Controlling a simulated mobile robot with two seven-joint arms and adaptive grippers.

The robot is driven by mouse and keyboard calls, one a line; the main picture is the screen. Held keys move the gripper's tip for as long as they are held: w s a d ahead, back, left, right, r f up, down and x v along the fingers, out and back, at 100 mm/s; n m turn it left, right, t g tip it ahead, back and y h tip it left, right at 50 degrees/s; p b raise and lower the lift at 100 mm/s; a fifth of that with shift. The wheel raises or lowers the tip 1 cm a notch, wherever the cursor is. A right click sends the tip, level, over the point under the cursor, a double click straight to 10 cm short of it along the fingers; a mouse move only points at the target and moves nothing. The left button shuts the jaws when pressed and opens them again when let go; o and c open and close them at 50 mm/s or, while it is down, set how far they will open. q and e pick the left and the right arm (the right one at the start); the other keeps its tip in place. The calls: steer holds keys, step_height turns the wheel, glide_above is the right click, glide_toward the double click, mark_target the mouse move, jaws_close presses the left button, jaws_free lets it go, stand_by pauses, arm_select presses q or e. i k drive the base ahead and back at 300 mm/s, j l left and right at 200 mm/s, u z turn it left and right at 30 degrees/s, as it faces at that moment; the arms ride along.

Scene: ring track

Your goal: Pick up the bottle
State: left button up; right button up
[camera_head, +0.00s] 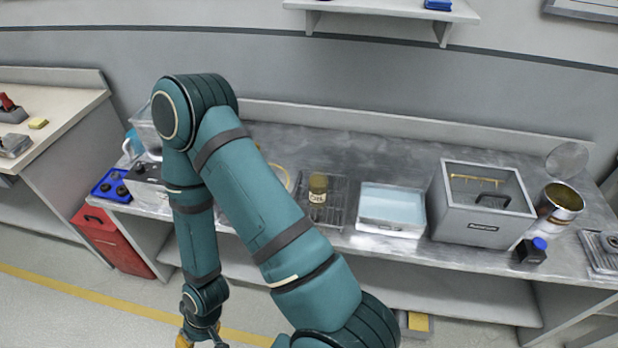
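A small brown bottle or jar with an olive top and a pale label (318,190) stands upright at a dark wire rack (338,205) on the grey metal bench. A small black bottle with a blue cap (531,251) stands at the bench's front edge on the right. I cannot tell which one the task means. One teal arm of mine, which I take as the left, crosses the view. Its gripper (202,342) hangs low in front of the bench, cut by the bottom edge, away from both bottles. Its opening is unclear. My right gripper is not in view.
A clear tray with pale blue content (391,209), a grey open-topped box (480,205) and an open can (556,211) stand along the bench (385,155). A blue tray (111,187) is at the left. A red cabinet (122,240) stands below. My arm hides part of the bench.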

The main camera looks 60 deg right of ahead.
mark_target(318, 182)
steer(key=i+z, duration=0.2)
steer(key=z, duration=0.25)
steer(key=i+z, duration=0.25)
steer(key=z, duration=0.2)
steer(key=i+j+z, duration=0.2)
steer(key=z, duration=0.3)
steer(key=i+z, duration=0.15)
steer(key=z, duration=0.25)
steer(key=i+z, duration=0.15)
steer(key=z, duration=0.25)
steer(key=i+j+z, duration=0.1)
steer(key=z, duration=0.25)
steer(key=i+j+z, duration=0.1)
steer(key=z, duration=0.3)
steer(key=i+j, duration=0.05)
